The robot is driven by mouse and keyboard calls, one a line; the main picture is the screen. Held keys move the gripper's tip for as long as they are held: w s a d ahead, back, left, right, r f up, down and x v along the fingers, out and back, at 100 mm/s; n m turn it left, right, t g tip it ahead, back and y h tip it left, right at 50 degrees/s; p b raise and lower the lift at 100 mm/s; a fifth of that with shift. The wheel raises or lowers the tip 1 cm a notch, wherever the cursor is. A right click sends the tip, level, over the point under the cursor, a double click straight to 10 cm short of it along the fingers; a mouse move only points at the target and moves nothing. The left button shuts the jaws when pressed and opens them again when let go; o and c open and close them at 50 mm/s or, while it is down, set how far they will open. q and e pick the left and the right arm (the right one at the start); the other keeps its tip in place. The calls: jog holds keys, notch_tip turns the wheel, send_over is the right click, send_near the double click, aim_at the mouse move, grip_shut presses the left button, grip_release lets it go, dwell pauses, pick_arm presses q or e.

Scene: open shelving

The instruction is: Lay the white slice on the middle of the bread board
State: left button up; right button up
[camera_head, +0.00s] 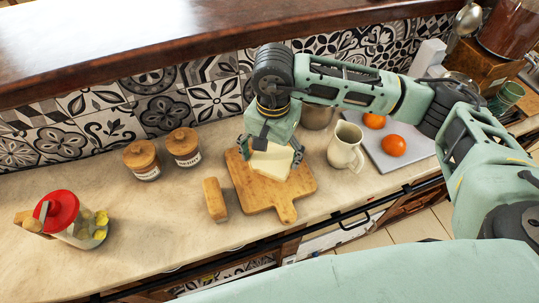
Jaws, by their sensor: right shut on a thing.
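The white slice (271,162) is a pale, blocky piece over the middle of the wooden bread board (264,197). My right gripper (272,151) comes down from above and is shut on the slice, with its fingers on either side. I cannot tell whether the slice touches the board or is held just above it. The board lies flat on the counter, its handle pointing to the front. My left gripper is not in view.
The counter between is clear.

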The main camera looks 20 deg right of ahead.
aim_at(269, 162)
jog(key=shift+w+a+f+p, duration=0.15)
jog(key=shift+w+f+p, duration=0.1)
jog(key=shift+f, duration=0.25)
jog(key=shift+w+a+f+p, duration=0.15)
jog(key=shift+w+f+p, duration=0.05)
jog(key=shift+f, duration=0.25)
notch_tip(269, 162, down, 3)
jog(key=shift+r+p, duration=0.15)
jog(key=shift+p, duration=0.3)
jog(key=shift+f, duration=0.2)
jog(key=o, duration=0.6)
jog(key=shift+b, duration=0.3)
jog(key=o, duration=0.4)
jog(key=shift+c, duration=0.2)
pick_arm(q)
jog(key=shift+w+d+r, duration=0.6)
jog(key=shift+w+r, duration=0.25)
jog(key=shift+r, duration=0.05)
pick_arm(e)
jog(key=shift+o, duration=0.3)
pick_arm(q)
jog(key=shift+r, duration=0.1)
pick_arm(e)
jog(key=shift+r, duration=0.1)
